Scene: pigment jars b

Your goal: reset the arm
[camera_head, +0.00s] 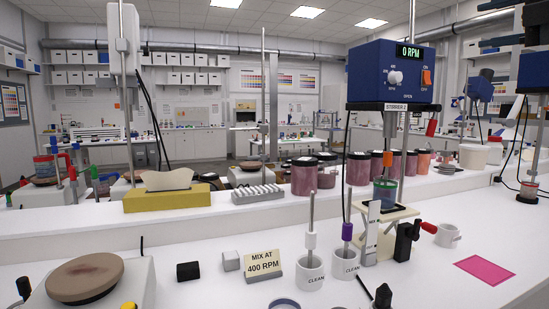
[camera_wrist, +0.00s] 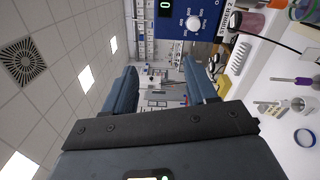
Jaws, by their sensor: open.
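My gripper (camera_wrist: 162,80) shows in the wrist view with its two blue-grey fingers spread apart. Nothing is between the fingers, and they touch nothing that I can see. Past them the far side of the room shows, turned sideways, with the ceiling at the left and the white bench at the right.
The blue stirrer head (camera_head: 393,73) reads 0 RPM; it also shows in the wrist view (camera_wrist: 184,18). A mixing sign (camera_head: 263,265), two cups (camera_head: 309,273) (camera_head: 345,263), a mug (camera_head: 447,235) and a pink mat (camera_head: 484,270) are on the bench. Several jars (camera_head: 304,177) stand behind.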

